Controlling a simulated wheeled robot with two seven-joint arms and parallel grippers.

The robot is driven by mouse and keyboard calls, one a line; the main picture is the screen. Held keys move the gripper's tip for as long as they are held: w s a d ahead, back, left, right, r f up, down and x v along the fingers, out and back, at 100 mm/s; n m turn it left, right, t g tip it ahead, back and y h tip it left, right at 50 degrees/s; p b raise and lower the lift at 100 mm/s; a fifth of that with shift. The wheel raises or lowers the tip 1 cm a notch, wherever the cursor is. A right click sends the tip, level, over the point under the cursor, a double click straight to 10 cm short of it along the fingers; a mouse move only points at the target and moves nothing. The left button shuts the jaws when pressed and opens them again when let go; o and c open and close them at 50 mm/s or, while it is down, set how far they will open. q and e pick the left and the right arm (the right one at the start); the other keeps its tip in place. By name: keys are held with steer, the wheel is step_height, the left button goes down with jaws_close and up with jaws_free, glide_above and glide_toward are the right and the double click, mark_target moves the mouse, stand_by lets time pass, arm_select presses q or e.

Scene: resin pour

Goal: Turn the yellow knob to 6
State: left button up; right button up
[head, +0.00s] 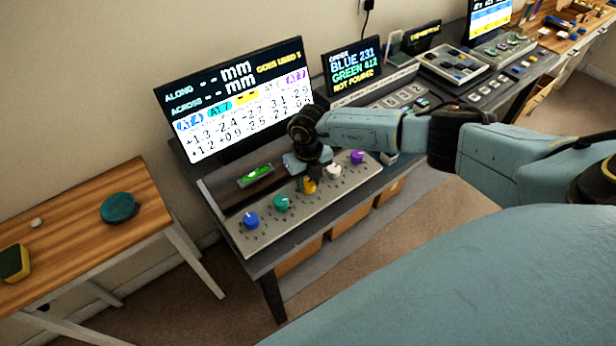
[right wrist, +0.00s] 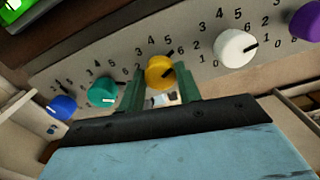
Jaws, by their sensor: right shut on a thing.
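The yellow knob (head: 308,185) sits mid-row on the sloped grey panel (head: 262,236), partly hidden by my right gripper (head: 308,178). In the right wrist view the knob (right wrist: 160,72) lies between the two green fingers of my right gripper (right wrist: 160,88), which is shut on it. Its dark pointer line points right and slightly up, toward the side of the scale where the 6 is printed. I cannot tell whether it lines up exactly with the 6. My left gripper is not in view.
A blue knob (head: 251,219) and a teal knob (head: 281,202) are left of the yellow one. A white knob (head: 333,171) and a purple knob (head: 357,157) are to its right. A large monitor (head: 240,98) stands behind. A wooden table (head: 75,225) is at left.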

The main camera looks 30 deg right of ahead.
mark_target(308, 183)
steer(key=shift+m+p, duration=0.45)
steer(key=shift+m, duration=0.85)
steer(key=o, duration=1)
step_height(308, 183, up, 13)
steer(key=shift+r, duration=0.2)
